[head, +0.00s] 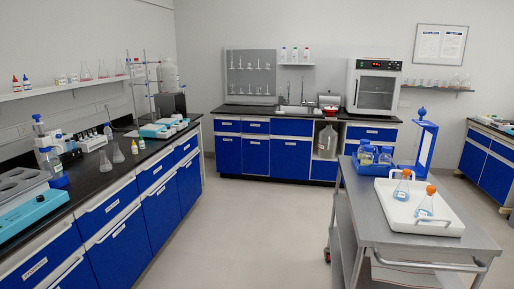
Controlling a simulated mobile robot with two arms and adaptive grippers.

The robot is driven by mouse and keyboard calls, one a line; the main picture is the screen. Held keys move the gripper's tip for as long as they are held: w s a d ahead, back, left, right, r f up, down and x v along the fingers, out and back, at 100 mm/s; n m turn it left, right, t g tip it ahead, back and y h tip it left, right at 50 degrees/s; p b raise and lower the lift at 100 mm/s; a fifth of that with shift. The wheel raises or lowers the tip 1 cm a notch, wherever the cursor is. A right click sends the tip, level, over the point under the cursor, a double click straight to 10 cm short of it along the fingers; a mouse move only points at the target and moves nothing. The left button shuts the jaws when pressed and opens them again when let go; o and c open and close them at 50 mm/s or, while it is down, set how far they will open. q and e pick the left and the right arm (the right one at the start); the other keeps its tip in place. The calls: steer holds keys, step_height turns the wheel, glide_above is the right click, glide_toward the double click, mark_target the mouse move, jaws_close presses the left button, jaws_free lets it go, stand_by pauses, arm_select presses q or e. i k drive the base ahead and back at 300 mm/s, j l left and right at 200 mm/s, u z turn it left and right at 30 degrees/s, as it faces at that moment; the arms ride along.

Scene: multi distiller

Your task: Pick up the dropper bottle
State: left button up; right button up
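Several small bottles could be the dropper bottle, and I cannot tell which from here. A small white-topped bottle (108,131) stands upright on the black left counter (90,184). Two small bottles with red tops, one red (16,85) and one white (26,83), stand on the left wall shelf (70,89). Neither of my grippers is in view.
Conical flasks (118,153) stand near the counter's edge. A grey cart (390,233) at right carries a white tray (444,219) with orange-capped flasks and a blue holder with bottles. The floor (250,225) between counter and cart is clear.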

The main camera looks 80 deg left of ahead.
mark_target(142, 145)
steer(key=j+u, duration=0.4)
steer(key=i+j+u, duration=0.1)
steer(key=j+u, duration=0.35)
steer(key=i+j+u, duration=0.1)
steer(key=j+u, duration=0.3)
steer(key=i+j+u, duration=0.25)
steer(key=u, duration=0.2)
steer(key=i+j+u, duration=0.6)
steer(key=u, duration=0.25)
steer(key=i+j+u, duration=0.1)
steer(key=i+u, duration=0.65)
steer(key=i, duration=0.15)
steer(key=i+l+u, duration=0.2)
steer(key=i+u, duration=0.2)
steer(key=i+l+u, duration=0.35)
steer(key=i, duration=0.15)
steer(key=i+l+u, duration=0.2)
steer(key=u, duration=0.2)
steer(key=i+l+u, duration=0.2)
steer(key=u, duration=0.2)
steer(key=i+l+u, duration=0.1)
steer(key=l+u, duration=0.3)
steer(key=i+l+u, duration=0.1)
steer(key=l+u, duration=1.1)
steer(key=l, duration=0.25)
